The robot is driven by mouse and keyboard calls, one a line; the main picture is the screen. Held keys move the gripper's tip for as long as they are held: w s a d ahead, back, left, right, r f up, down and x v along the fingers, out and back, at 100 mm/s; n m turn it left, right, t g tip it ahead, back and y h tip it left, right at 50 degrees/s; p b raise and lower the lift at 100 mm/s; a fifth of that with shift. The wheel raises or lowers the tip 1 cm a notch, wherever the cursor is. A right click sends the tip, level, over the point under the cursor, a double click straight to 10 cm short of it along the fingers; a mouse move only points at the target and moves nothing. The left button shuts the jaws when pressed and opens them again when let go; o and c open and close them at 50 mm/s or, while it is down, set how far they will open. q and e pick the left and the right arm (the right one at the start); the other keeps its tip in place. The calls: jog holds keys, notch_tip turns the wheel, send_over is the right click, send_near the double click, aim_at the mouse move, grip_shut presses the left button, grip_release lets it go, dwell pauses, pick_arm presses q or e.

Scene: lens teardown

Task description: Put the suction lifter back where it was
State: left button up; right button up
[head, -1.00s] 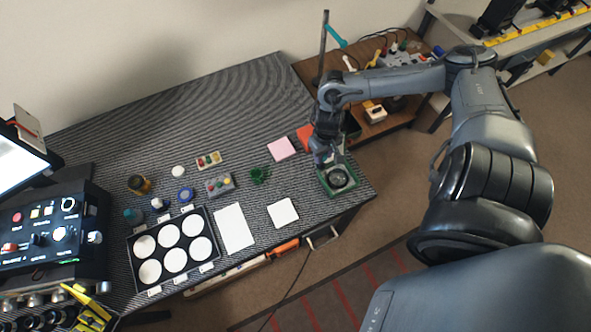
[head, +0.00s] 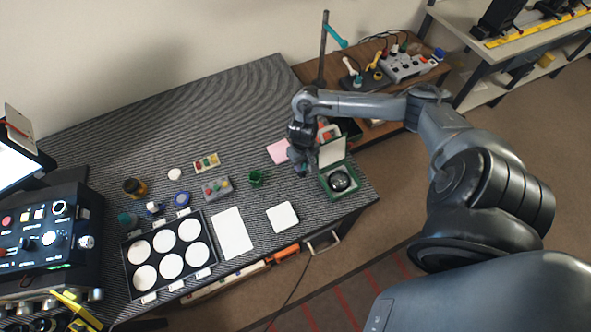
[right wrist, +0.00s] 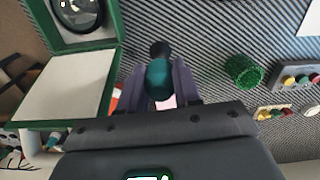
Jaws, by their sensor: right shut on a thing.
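My right gripper (head: 301,168) is shut on the suction lifter (right wrist: 158,76), which has a teal body and a black end in the right wrist view. It holds the lifter just left of the open green box (head: 324,184), over the striped mat. The round dark lens (head: 341,181) lies in the box, and the box also shows in the right wrist view (right wrist: 112,72). A small green cup-like holder (head: 257,178) stands to the left of the gripper; it also shows in the right wrist view (right wrist: 243,71). In the head view the lifter is mostly hidden by the gripper. My left gripper is not in view.
A pink pad (head: 277,151) lies behind the gripper. A grey block with coloured knobs (head: 216,188) sits left of the green holder. White pads (head: 283,216) and a black tray of white discs (head: 131,269) lie toward the front left.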

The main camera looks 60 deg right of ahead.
jog(key=shift+w+a+f+b, duration=0.1)
jog(key=shift+w+f+b, duration=0.25)
jog(key=shift+f, duration=0.6)
jog(key=shift+w+a+f+b, duration=0.15)
jog(key=shift+w+f, duration=0.25)
jog(key=shift+f, duration=0.5)
jog(key=shift+w+a+f+b, duration=0.1)
jog(key=shift+w+f+b, duration=0.3)
jog(key=shift+f, duration=0.55)
jog(key=shift+d, duration=0.1)
jog(key=o, duration=1)
jog(key=shift+f, duration=0.1)
